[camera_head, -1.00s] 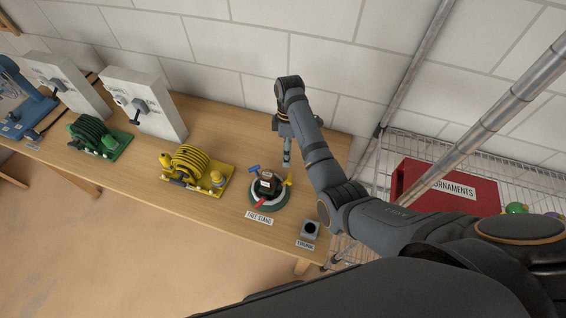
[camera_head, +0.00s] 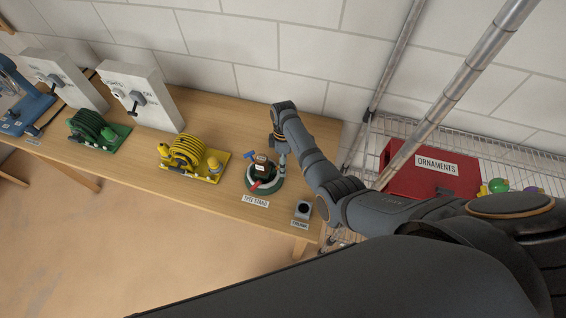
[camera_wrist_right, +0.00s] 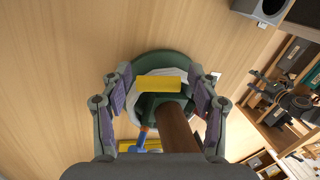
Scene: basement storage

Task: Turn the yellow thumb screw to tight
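The tree stand (camera_head: 262,186) is a round dark green base with a white ring, holding a brown trunk (camera_wrist_right: 176,128). A blue screw (camera_head: 250,155) and a red screw (camera_head: 257,184) show on it. The yellow thumb screw (camera_wrist_right: 160,85) shows in the right wrist view; in the head view my right gripper hides it. My right gripper (camera_head: 282,157) points down over the stand's right side. In the wrist view its two fingers (camera_wrist_right: 161,88) are apart, one on each side of the yellow screw, with gaps visible. The blue screw (camera_wrist_right: 142,138) lies below. My left gripper is not in view.
A wire shelf with a red ornaments box (camera_head: 400,170) is at the right.

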